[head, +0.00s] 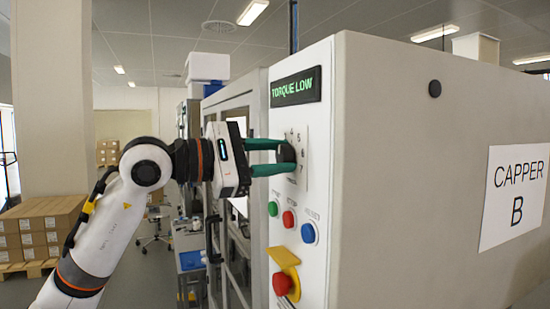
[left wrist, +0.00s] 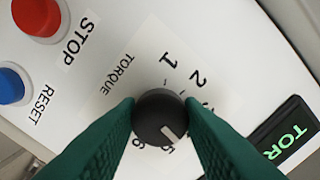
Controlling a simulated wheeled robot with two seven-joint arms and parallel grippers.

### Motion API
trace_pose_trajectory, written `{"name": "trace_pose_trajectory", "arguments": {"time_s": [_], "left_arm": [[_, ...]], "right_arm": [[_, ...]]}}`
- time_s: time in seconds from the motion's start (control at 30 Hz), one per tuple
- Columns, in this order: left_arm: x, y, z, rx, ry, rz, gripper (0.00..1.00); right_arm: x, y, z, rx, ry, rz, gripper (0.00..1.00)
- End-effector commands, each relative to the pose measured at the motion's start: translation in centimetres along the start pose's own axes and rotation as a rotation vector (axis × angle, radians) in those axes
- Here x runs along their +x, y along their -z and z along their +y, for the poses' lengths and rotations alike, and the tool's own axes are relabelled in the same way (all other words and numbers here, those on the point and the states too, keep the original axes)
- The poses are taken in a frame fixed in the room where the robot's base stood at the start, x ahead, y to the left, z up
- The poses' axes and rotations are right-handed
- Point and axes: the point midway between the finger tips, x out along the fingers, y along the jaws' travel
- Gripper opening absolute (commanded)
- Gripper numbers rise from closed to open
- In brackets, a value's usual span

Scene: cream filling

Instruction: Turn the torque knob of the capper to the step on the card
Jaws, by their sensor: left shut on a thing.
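The capper's torque knob (left wrist: 158,112) is round and black with a white pointer mark. My left gripper (head: 280,156) has its green fingers shut on the knob from both sides, and it also shows in the left wrist view. The pointer lies toward the lower right there, close to the 5. The 1, 2, 5 and 6 show on the torque scale (left wrist: 172,62); a finger covers part of it. In the head view the display (head: 296,87) reads "TORQUE LOW" in green. No card with a step can be made out. My right gripper is not in view.
Below the knob sit a green button (head: 272,209), a red stop button (head: 289,218) and a blue reset button (head: 308,233). A red emergency button (head: 282,284) with a yellow guard juts out lower. A sign (head: 516,196) reads "CAPPER B". Boxes (head: 40,228) stand far left.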

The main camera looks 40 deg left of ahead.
Motion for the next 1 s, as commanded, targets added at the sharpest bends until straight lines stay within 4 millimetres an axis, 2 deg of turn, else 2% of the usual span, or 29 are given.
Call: {"name": "trace_pose_trajectory", "arguments": {"time_s": [0.5,1.0], "left_arm": [[0.02,0.00,0.02,0.414,-0.002,0.001,0.11],[0.02,0.01,0.02,0.548,-0.003,0.001,0.11]], "right_arm": [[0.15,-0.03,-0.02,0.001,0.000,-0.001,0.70],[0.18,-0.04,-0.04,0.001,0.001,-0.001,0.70]]}}
